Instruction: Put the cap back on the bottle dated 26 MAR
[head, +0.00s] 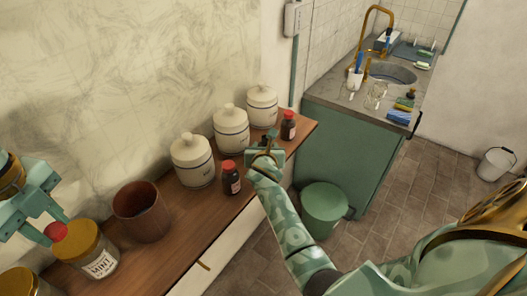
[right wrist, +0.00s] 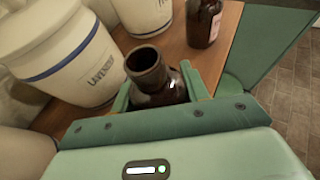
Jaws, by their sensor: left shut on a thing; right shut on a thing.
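My left gripper (head: 50,224) is shut on a red cap (head: 56,232), above the mint jar at the left of the head view. My right gripper (head: 266,152) is shut on an uncapped dark brown bottle (right wrist: 160,86). In the right wrist view its open mouth faces up between the fingers. The gripper largely hides this bottle in the head view. Two other brown bottles with red caps stand on the shelf, a nearer one (head: 232,180) and a farther one (head: 288,127). No date is readable on any bottle.
White lidded jars (head: 192,162) stand along the wall behind the bottles; one beside the held bottle reads LAVENDER (right wrist: 95,62). A brown cup (head: 142,212) and the mint jar (head: 92,250) stand at left. A green bin (head: 324,210) and sink counter (head: 345,100) lie beyond.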

